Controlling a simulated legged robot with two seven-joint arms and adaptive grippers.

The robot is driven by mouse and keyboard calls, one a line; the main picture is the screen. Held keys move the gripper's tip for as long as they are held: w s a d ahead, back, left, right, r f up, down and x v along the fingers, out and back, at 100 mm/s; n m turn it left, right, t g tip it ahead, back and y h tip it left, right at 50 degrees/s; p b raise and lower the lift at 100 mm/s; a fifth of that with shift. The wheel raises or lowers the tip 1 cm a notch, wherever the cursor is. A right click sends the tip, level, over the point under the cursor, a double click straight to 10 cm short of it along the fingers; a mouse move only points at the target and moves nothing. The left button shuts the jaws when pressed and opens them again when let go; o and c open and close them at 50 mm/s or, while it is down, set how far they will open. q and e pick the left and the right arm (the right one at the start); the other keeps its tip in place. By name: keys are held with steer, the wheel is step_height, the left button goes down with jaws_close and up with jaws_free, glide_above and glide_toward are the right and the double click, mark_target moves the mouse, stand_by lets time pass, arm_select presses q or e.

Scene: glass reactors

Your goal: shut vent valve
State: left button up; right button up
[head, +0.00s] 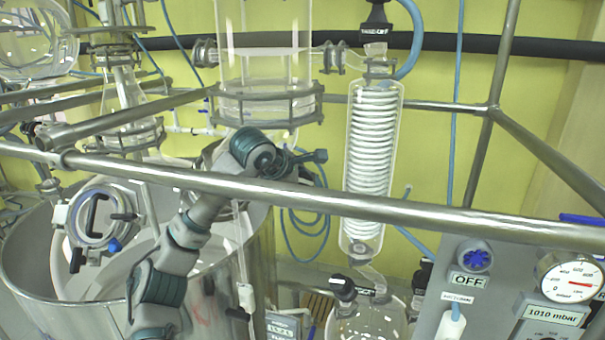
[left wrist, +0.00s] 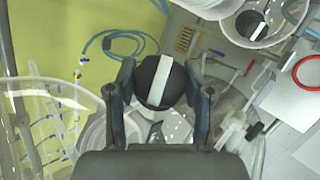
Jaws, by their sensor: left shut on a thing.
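My left gripper (head: 298,166) is raised behind the long metal rail, below the clear glass vessel (head: 262,60). In the left wrist view its two fingers (left wrist: 160,92) are on either side of a round black valve knob (left wrist: 160,68) with a white stripe, and are shut on it. The stripe stands nearly upright in that view, tilted a little. In the head view the knob is mostly hidden by the gripper. I cannot read a label on it. My right gripper is in neither view.
The metal rail (head: 420,214) crosses in front of my left arm. A coil condenser (head: 372,150) stands right of the gripper. Another black knob (head: 343,288) sits lower, by a round flask. A panel (head: 440,312) with a gauge (head: 572,276) reading 1010 mbar is at right.

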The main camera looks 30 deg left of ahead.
arm_select(q)
steer(key=shift+w+f+m+g, duration=0.1)
steer(key=shift+f+m+g, duration=0.3)
steer(key=shift+f+m, duration=0.1)
steer(key=shift+p, duration=0.3)
steer(key=o, duration=0.9)
steer(key=shift+o, duration=1.3)
steer(key=shift+w, duration=0.15)
steer(key=shift+w+a, duration=0.1)
steer(key=shift+w, duration=0.05)
steer(key=v, duration=0.7)
steer(key=shift+a+r, duration=0.25)
steer(key=shift+a, duration=0.05)
steer(key=shift+r, duration=0.15)
